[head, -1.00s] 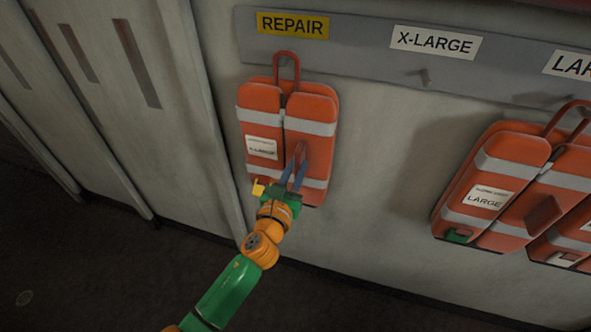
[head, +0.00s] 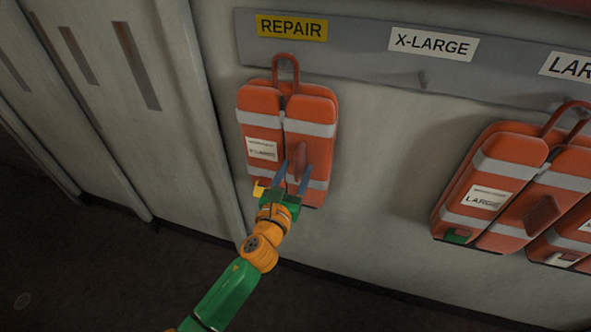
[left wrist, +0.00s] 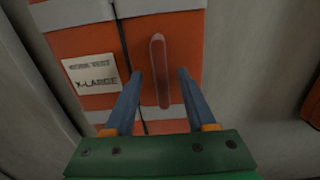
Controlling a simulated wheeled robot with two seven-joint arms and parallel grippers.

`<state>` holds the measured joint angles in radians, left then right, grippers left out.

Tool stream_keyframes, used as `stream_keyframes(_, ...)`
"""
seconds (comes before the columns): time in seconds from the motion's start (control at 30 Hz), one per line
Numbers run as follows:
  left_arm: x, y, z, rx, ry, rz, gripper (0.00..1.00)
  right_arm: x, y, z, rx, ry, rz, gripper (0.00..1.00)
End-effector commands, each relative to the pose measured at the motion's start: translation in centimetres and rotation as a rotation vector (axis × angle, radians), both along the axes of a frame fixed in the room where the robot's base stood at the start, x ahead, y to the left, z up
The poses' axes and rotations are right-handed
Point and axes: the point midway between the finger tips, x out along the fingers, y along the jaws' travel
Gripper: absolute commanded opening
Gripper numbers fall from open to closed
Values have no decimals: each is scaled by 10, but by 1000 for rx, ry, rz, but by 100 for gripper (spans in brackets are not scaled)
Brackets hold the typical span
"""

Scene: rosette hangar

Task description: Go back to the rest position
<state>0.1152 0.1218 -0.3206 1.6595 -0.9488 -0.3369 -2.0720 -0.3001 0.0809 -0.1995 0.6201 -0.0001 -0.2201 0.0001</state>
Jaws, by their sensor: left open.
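My left gripper (head: 292,178) is in front of the lower part of an orange vest (head: 308,108) with grey bands. The vest hangs by a loop under the yellow REPAIR sign (head: 292,27). Its label reads X-LARGE. In the left wrist view the two blue fingers (left wrist: 157,82) are open, one on each side of the red tab (left wrist: 159,70) on the vest's front. No contact with the tab shows, and the gap in depth is hard to judge. My right gripper is not in view.
More orange vests (head: 491,185) hang at the right, one labelled LARGE. An X-LARGE sign (head: 433,43) is on the grey rail above an empty stretch of wall. Ribbed wall panels (head: 110,100) stand at the left. The dark floor (head: 90,265) below is clear.

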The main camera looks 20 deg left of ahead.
Motion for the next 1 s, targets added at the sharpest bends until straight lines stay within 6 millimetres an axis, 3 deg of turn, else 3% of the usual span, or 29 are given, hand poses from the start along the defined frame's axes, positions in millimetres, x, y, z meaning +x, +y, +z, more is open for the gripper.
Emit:
stream_keyframes(0.3, -60, 2, 0, 2, -2, -2, 56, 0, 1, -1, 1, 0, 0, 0)
stream_keyframes(0.5, -70, 2, 0, -4, -1, -1, 56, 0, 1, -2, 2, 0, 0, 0)
stream_keyframes(0.57, -69, 3, -13, -55, 37, 0, 56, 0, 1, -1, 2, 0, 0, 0)
stream_keyframes(0.67, -75, 8, -80, -315, 217, 34, 56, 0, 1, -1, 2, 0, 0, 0)
stream_keyframes(0.7, -84, 12, -120, -477, 322, 81, 56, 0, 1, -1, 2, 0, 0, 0)
stream_keyframes(0.77, -106, 19, -181, -751, 476, 195, 56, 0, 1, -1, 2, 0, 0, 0)
stream_keyframes(0.8, -127, 24, -219, -933, 565, 298, 56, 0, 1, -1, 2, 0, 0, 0)
stream_keyframes(0.87, -164, 31, -272, -1204, 670, 493, 56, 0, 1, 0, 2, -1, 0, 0)
stream_keyframes(0.9, -193, 36, -303, -1379, 716, 649, 56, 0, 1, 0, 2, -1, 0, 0)
stream_keyframes(0.97, -242, 43, -344, -1622, 741, 915, 56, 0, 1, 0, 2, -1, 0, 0)
stream_keyframes(1.0, -275, 46, -365, -1765, 724, 1102, 56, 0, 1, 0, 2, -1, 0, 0)
